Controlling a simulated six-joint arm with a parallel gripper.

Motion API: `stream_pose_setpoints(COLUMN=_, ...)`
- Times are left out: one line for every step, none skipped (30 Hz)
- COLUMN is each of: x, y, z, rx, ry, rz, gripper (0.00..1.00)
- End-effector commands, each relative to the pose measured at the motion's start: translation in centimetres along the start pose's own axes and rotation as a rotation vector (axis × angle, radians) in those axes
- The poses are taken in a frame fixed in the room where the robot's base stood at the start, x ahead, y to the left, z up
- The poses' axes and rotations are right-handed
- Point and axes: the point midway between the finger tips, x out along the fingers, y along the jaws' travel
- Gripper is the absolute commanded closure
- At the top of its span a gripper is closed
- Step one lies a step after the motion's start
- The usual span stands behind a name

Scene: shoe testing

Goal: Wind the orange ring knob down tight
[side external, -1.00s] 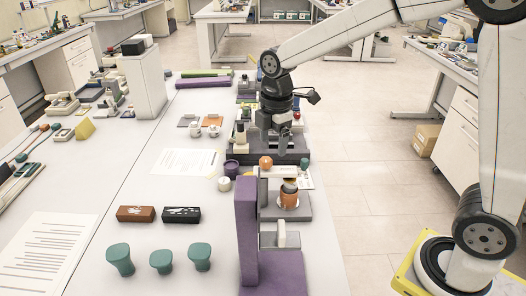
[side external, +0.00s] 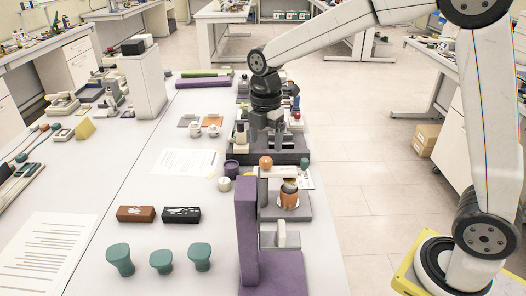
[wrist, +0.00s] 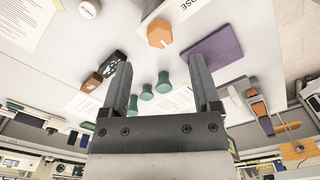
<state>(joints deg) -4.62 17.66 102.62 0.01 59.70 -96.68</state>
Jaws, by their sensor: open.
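My gripper (side external: 268,146) is open and empty above the far part of the bench in the side view. Its two fingers stand wide apart in the wrist view (wrist: 161,72). An orange round knob (side external: 265,162) shows just in front of and below the gripper in the side view, beside a pale block. An orange ring-like body (side external: 289,199) with a dark top sits on a grey plate to its right. I cannot tell for sure which is the ring knob. The wrist view shows an orange faceted knob (wrist: 159,34) ahead of the fingers, apart from them.
A tall purple stand (side external: 247,235) rises in the foreground. A dark fixture base (side external: 238,152) lies beneath the gripper. Three teal knobs (side external: 161,261), a brown block (side external: 136,214) and a black block (side external: 181,215) stand at the left.

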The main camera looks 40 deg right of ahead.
Motion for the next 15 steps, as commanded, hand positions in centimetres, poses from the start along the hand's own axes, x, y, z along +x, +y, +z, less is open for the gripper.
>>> stream_pose_setpoints(x=0.7, y=0.0, z=0.0, rx=0.000, ry=0.000, rz=-0.002, gripper=0.20)
stream_pose_setpoints(x=1.1, y=0.0, z=0.0, rx=0.000, ry=0.000, rz=-0.003, gripper=0.20)
stream_pose_setpoints(x=1.6, y=0.0, z=0.0, rx=0.000, ry=0.001, rz=-0.003, gripper=0.20)
stream_pose_setpoints(x=2.0, y=0.0, z=0.0, rx=0.000, ry=0.000, rz=-0.002, gripper=0.20)
stream_pose_setpoints(x=2.4, y=-0.1, z=0.0, rx=0.000, ry=0.001, rz=-0.003, gripper=0.20)
stream_pose_setpoints(x=2.8, y=0.0, z=0.0, rx=0.000, ry=0.001, rz=-0.002, gripper=0.20)
stream_pose_setpoints(x=3.2, y=0.0, z=0.0, rx=0.000, ry=0.001, rz=-0.001, gripper=0.20)
stream_pose_setpoints(x=3.5, y=0.0, z=0.0, rx=0.000, ry=0.001, rz=-0.001, gripper=0.20)
stream_pose_setpoints(x=3.9, y=0.0, z=0.0, rx=0.000, ry=0.000, rz=-0.001, gripper=0.20)
stream_pose_setpoints(x=4.2, y=0.0, z=0.0, rx=0.000, ry=0.000, rz=0.000, gripper=0.20)
stream_pose_setpoints(x=4.4, y=0.0, z=0.0, rx=0.000, ry=0.001, rz=-0.001, gripper=0.20)
stream_pose_setpoints(x=4.7, y=0.0, z=0.0, rx=0.000, ry=0.001, rz=-0.001, gripper=0.20)
stream_pose_setpoints(x=4.9, y=0.0, z=0.0, rx=0.000, ry=0.001, rz=0.000, gripper=0.20)
stream_pose_setpoints(x=5.0, y=0.0, z=0.0, rx=0.000, ry=0.000, rz=0.001, gripper=0.20)
stream_pose_setpoints(x=5.1, y=0.0, z=0.0, rx=0.000, ry=0.000, rz=0.002, gripper=0.20)
